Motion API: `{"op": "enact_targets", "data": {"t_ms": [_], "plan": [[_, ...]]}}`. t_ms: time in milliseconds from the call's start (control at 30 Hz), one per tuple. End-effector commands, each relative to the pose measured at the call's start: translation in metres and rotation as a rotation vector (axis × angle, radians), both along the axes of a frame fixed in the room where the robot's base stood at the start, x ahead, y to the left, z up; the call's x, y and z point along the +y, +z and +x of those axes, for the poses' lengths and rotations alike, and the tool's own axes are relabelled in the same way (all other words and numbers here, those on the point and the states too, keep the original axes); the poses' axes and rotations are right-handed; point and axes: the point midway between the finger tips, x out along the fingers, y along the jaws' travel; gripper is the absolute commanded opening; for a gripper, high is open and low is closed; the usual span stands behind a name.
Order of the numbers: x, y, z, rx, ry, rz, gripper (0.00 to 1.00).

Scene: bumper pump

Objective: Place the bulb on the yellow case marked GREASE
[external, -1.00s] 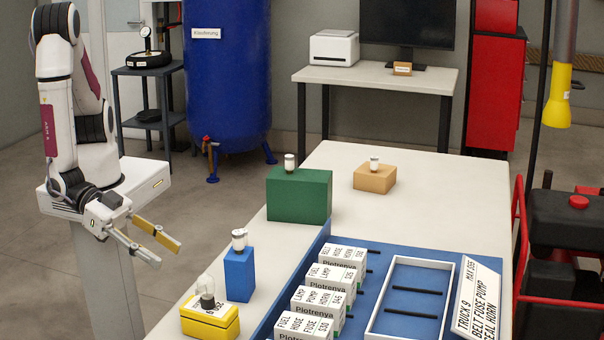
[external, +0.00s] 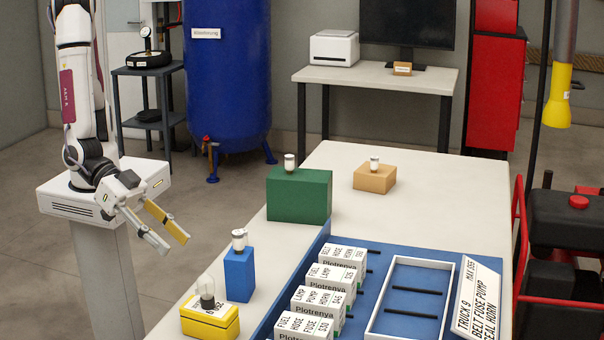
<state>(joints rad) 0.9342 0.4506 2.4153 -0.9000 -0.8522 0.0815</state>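The yellow case (external: 208,321) sits at the near left end of the table; its lettering is too small to read. A clear glass dome with a dark base (external: 207,293) stands upright on top of it. A small white-and-silver bulb (external: 239,240) stands on a blue block (external: 239,275) just behind the case. Similar small bulbs stand on the green box (external: 289,163) and on the orange block (external: 375,163). My gripper (external: 176,243) is open and empty, fingers pointing down to the right, in the air left of the blue block.
A blue tray (external: 300,285) with several labelled white boxes (external: 320,299) and an empty white frame (external: 447,300) fills the near right of the table. A tilted sign (external: 478,300) stands beside it. The table's far middle (external: 440,185) is clear.

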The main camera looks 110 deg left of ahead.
Motion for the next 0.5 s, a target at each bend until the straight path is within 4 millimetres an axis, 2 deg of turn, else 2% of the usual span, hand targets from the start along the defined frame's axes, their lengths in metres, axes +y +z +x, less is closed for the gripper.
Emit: {"op": "enact_targets", "data": {"t_ms": [200,500], "plan": [[0.013,0.031,0.009,0.080,-0.029,-0.074,0.39],[0.040,0.071,0.006,0.169,-0.082,-0.130,0.39]]}}
